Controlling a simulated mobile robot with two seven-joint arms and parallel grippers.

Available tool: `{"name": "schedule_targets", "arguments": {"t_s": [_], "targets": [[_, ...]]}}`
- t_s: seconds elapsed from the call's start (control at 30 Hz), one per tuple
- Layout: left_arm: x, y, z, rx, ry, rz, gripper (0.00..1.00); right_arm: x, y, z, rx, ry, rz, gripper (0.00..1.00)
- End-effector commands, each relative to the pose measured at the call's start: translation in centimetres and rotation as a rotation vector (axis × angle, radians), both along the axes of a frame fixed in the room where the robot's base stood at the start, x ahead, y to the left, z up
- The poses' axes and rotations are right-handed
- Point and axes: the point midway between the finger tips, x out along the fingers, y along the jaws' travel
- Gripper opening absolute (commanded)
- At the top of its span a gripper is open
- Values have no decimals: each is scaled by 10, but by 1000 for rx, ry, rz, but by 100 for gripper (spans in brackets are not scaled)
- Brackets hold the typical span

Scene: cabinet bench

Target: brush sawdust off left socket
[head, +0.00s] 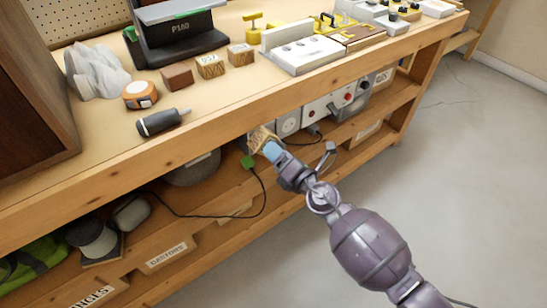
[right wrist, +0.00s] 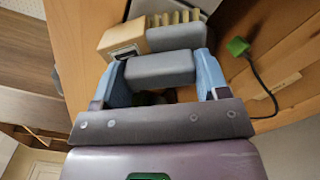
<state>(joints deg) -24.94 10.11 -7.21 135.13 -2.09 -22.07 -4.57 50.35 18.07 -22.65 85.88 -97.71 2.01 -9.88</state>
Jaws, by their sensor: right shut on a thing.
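My right gripper (head: 268,148) is at the front of the bench, just below the top's edge, shut on a brush (head: 259,137). In the right wrist view the brush (right wrist: 175,38) has a grey and tan body and pale yellow bristles pointing away from me. The two blue fingers of the gripper (right wrist: 163,68) are on either side of its grey handle. A round socket on a light panel (head: 288,122) is just right of the brush. The brush and gripper cover the panel's left part, so the left socket and any sawdust are hidden. My left gripper is out of view.
A green plug (head: 247,161) on a black cable hangs close below the brush. Open floor is at the right.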

Motion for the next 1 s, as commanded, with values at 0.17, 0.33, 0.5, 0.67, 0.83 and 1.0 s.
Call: {"name": "schedule_targets", "arguments": {"t_s": [0.17, 0.33, 0.5, 0.67, 0.83, 1.0], "targets": [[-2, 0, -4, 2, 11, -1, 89, 2, -3, -1, 1, 1, 0, 49], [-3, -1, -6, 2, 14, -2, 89, 9, -11, -3, 1, 3, -1, 49], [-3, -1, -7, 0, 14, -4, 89, 17, -20, -4, 0, 3, 0, 49], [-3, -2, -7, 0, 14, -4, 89, 23, -28, -3, 1, 4, 0, 49], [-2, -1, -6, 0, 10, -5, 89, 25, -28, -1, 2, 1, 0, 49], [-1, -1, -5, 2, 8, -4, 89, 21, -24, 1, 3, 0, 1, 49]]}}
